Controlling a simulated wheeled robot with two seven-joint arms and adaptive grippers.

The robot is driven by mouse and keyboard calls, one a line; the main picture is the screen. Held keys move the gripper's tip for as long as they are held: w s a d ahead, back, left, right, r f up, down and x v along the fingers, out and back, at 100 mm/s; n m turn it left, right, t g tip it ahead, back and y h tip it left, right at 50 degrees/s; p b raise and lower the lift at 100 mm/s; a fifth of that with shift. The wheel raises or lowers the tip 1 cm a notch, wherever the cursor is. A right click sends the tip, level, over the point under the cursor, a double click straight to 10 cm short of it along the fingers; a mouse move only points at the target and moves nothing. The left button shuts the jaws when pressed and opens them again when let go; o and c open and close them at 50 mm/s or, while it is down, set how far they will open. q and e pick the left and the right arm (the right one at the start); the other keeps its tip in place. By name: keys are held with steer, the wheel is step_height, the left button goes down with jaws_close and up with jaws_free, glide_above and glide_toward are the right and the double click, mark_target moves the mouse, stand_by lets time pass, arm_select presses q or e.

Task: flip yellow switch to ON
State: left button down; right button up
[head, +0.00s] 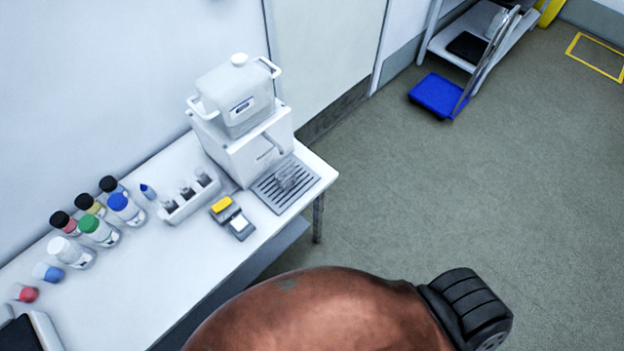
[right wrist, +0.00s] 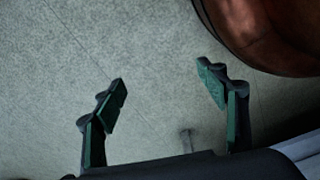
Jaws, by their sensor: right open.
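A small device with a yellow top (head: 221,204), which looks like the yellow switch, lies on the white table in front of the white machine. Its ON or OFF position is too small to tell. My right gripper (right wrist: 162,80) shows in the right wrist view with its two green-padded fingers wide apart. Nothing is between them but grey floor below. The switch is not in the right wrist view. My left gripper is not in view.
On the white table (head: 165,262), a white machine (head: 248,150) stands at the back with a slotted drip tray (head: 285,183). A vial rack (head: 189,198), a grey device (head: 240,227) and several bottles (head: 99,230) stand nearby. A blue-decked cart (head: 438,95) stands beyond open floor.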

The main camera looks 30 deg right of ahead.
steer(key=s+f, duration=0.7)
steer(key=s, duration=0.6)
steer(key=shift+d+g, duration=0.3)
steer(key=shift+g, duration=0.1)
steer(key=shift+s+f, duration=0.1)
